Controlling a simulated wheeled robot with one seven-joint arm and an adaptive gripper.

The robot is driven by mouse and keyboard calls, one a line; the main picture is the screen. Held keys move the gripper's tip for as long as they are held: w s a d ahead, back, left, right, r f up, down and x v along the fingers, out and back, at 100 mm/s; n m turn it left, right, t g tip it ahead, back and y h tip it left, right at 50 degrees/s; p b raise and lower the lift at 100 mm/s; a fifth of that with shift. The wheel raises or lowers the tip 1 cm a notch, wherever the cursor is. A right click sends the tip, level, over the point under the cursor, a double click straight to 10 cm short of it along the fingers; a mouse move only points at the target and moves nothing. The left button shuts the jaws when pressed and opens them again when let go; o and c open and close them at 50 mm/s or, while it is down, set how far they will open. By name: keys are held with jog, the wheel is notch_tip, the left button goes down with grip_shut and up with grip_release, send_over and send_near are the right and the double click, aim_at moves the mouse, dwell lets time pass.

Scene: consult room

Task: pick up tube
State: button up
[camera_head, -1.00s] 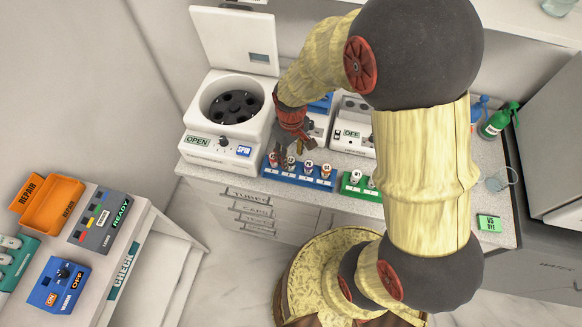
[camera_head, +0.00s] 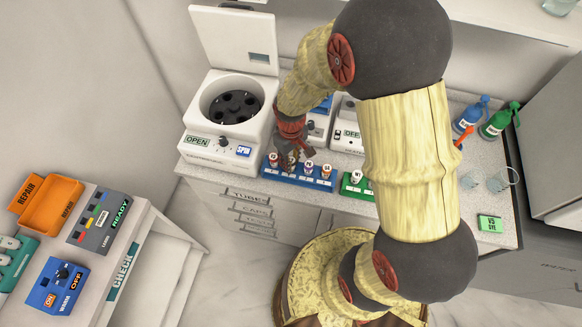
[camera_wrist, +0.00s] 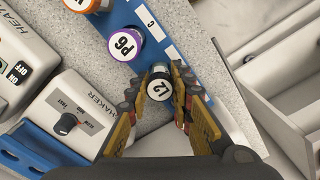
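A blue rack (camera_head: 300,180) at the counter's front edge holds several upright capped tubes. In the wrist view, a tube with a black-rimmed cap (camera_wrist: 160,88) and a white label, perhaps "Z1", stands in the rack (camera_wrist: 150,50). My gripper (camera_wrist: 158,84) is lowered around this cap, one finger on each side. The fingers look open; contact with the tube is not clear. A purple-capped tube marked P6 (camera_wrist: 122,45) stands beside it, with an orange-capped tube (camera_wrist: 80,4) beyond. In the head view, my gripper (camera_head: 290,160) is over the rack's left part.
The open centrifuge (camera_head: 230,110) stands left of the rack. A green rack (camera_head: 356,188) is to the right. The shaker (camera_wrist: 70,122) and heater (camera_wrist: 20,50) stand close behind. Bottles (camera_head: 497,122) and glass cups are farther right. A side bench (camera_head: 110,240) stands at left.

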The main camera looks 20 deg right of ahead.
jog(key=c, duration=0.4)
